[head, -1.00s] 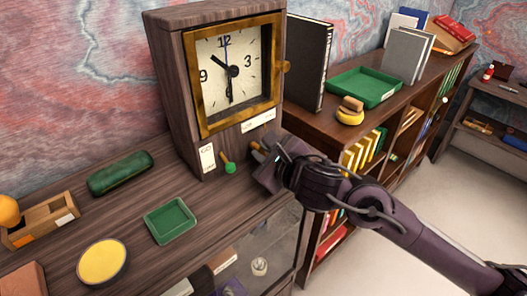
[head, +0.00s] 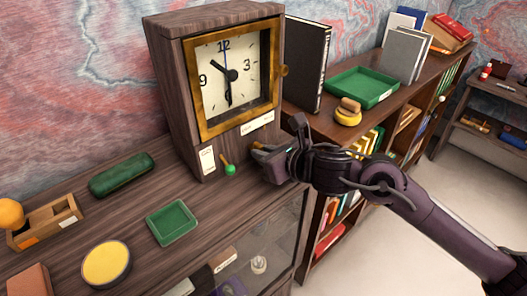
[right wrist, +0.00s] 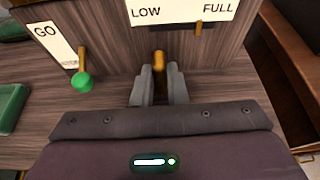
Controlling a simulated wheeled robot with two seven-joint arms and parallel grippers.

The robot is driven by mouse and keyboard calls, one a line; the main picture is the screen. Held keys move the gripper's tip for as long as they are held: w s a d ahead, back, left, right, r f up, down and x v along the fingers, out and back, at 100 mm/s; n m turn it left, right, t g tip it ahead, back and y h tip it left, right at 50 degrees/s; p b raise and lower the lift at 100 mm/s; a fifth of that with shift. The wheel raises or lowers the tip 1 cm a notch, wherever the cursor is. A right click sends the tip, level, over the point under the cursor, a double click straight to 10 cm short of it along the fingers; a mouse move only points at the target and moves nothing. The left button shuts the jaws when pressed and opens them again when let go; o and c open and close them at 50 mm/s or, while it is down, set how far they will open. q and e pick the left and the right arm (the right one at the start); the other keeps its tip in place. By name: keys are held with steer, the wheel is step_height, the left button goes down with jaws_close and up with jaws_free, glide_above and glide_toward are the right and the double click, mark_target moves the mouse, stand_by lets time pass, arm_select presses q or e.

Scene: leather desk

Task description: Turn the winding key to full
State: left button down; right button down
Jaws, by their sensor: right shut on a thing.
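The wooden clock (head: 190,120) stands at the back of the desk, with a white dial in a brass-coloured frame. In the right wrist view, the brass winding key (right wrist: 159,62) sticks out of its lower front, below the label marked LOW and FULL (right wrist: 182,10). My right gripper (right wrist: 160,82) is shut on the key, with one finger on each side. In the head view my right gripper (head: 262,152) is at the clock's lower right front, largely hiding the key. My left gripper is not in view.
A green-knobbed lever (head: 229,168) beside the GO label (head: 208,160) is close left of my right gripper. A green tray (head: 171,222), a green case (head: 122,175) and a yellow round tin (head: 106,263) lie on the desk. A bookshelf (head: 325,130) stands to the right.

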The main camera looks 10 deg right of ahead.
steer(key=shift+d+m+y, duration=0.1)
steer(key=shift+m+y, duration=0.3)
stand_by(0.3)
steer(key=c, duration=1.4)
jaws_free()
steer(key=shift+c, duration=0.2)
steer(key=shift+d, duration=0.1)
steer(key=shift+s+d+r, duration=0.15)
steer(key=shift+s+d, duration=0.05)
steer(key=shift+s, duration=0.1)
steer(key=b+v, duration=0.2)
steer(key=v, duration=0.5)
steer(key=shift+r, duration=0.1)
